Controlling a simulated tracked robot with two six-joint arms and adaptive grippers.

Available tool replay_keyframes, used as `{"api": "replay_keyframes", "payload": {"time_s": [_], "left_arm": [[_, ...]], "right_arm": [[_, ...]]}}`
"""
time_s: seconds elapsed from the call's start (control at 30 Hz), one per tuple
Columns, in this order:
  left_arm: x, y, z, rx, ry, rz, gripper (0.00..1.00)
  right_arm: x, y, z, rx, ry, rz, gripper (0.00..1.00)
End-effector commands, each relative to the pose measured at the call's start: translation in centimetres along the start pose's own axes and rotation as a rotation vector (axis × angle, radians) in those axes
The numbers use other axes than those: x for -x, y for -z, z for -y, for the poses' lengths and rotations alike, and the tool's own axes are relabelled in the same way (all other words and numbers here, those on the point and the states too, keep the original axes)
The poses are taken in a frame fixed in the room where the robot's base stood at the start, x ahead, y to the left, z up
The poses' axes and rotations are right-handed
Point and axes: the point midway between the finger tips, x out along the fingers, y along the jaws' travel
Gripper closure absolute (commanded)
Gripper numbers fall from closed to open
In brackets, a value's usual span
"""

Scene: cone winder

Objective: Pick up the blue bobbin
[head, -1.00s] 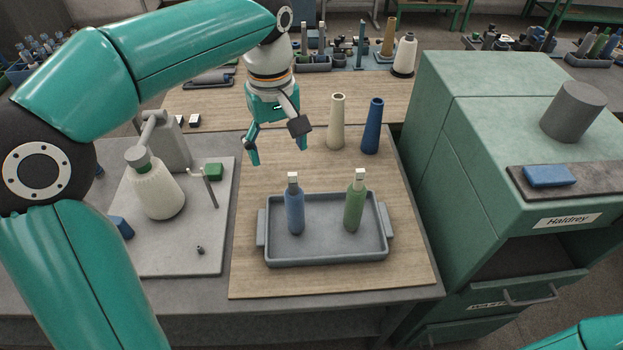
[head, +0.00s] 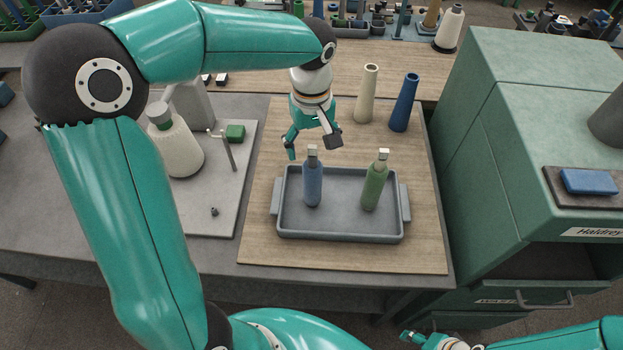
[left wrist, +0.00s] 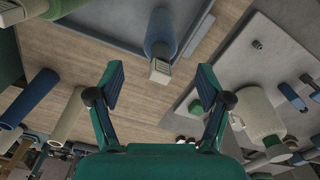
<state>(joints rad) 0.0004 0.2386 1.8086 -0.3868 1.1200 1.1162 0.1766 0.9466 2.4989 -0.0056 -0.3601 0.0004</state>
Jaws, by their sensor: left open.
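The blue bobbin (head: 312,184) stands upright in the left part of the grey tray (head: 340,236), with a pale cap on top. A green bobbin (head: 374,188) stands upright to its right in the same tray. My left gripper (head: 312,148) is open and empty, close behind and above the blue bobbin's cap. In the left wrist view the blue bobbin (left wrist: 162,30) lies ahead, its cap near the gap between the open fingers of the left gripper (left wrist: 160,88). My right gripper (head: 432,341) shows only partly at the bottom edge; its jaws are unclear.
A cream cone (head: 367,94) and a dark blue cone (head: 404,104) stand behind the tray. A cream bottle-shaped container (head: 176,150) and a green block (head: 235,133) are on the grey plate at left. A green cabinet (head: 520,140) borders the bench at right.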

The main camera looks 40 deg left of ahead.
Motion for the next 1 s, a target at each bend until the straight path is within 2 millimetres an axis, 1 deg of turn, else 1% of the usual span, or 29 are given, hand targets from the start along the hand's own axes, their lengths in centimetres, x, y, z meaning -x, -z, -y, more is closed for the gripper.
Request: {"api": "replay_keyframes", "payload": {"time_s": [0.17, 0.3, 0.4, 0.5, 0.73, 0.77, 1.0], "left_arm": [[-1.1, -0.2, 0.0, -0.003, 0.004, 0.002, 0.22], [-3.0, -0.5, 0.0, -0.004, 0.005, 0.004, 0.22], [-4.4, -0.5, -0.1, -0.004, 0.004, 0.003, 0.22], [-5.2, -0.5, -0.1, -0.004, 0.003, 0.002, 0.22], [-5.4, -0.5, -0.2, -0.005, 0.000, 0.000, 0.22], [-5.4, -0.5, -0.2, -0.005, 0.000, 0.000, 0.24], [-5.4, -0.5, -0.2, -0.005, 0.000, 0.000, 0.64]], "right_arm": [[0.3, 0.0, 0.1, 0.000, 0.000, 0.000, 0.45], [1.0, 0.0, 0.4, 0.000, 0.000, 0.000, 0.45], [1.1, 0.0, 0.4, 0.000, 0.000, 0.000, 0.45], [1.2, 0.0, 0.4, 0.000, 0.000, 0.000, 0.45], [1.1, 0.0, 0.4, 0.000, 0.000, 0.000, 0.45], [1.1, 0.0, 0.4, 0.000, 0.000, 0.000, 0.45], [1.1, 0.0, 0.4, 0.000, 0.000, 0.000, 0.45]]}}
